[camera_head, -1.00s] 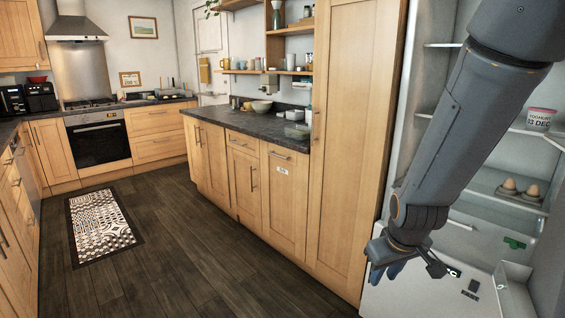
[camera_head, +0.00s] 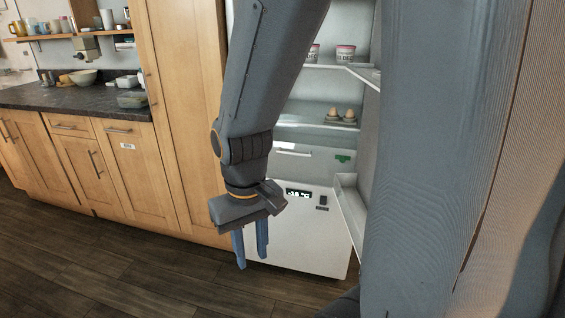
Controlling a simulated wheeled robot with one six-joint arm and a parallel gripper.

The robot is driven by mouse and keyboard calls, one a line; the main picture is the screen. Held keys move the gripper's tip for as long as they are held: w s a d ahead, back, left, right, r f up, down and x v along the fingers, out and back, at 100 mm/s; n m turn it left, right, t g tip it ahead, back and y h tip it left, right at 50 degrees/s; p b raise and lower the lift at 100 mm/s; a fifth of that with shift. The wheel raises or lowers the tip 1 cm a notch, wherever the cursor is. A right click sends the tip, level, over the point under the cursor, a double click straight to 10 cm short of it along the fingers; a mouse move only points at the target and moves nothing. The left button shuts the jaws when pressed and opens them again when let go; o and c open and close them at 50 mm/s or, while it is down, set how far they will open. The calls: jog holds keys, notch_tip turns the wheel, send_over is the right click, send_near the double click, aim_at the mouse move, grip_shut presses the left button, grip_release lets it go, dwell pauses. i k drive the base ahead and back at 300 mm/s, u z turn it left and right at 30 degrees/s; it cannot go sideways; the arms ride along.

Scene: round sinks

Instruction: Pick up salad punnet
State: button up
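A clear box-like container (camera_head: 131,100), possibly the salad punnet, sits near the right end of the dark worktop; it is too small to tell its contents. My gripper (camera_head: 251,245) hangs fingers-down in front of the white lower front of the fridge, to the right of and nearer than that container. Its two blue fingers are apart with nothing between them. In the open fridge (camera_head: 318,100) a small green item (camera_head: 342,159) shows low down; I cannot tell what it is. My arm hides part of the fridge's left side.
Yoghurt tubs (camera_head: 346,53) and eggs (camera_head: 342,115) are on the fridge shelves. A pale bowl (camera_head: 83,77) stands on the worktop (camera_head: 50,97). A tall wooden cupboard (camera_head: 185,100) stands between worktop and fridge. The dark floor (camera_head: 120,270) in front is clear.

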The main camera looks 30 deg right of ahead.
aim_at(137, 100)
jog(key=u, duration=0.55)
jog(key=k, duration=1.25)
jog(key=u, duration=0.8)
jog(key=i, duration=2.6)
jog(key=z, duration=0.2)
jog(key=i, duration=1.65)
jog(key=z, duration=1.1)
jog(key=i, duration=0.85)
jog(key=z, duration=1.6)
jog(key=i, duration=0.75)
jog(key=z, duration=0.55)
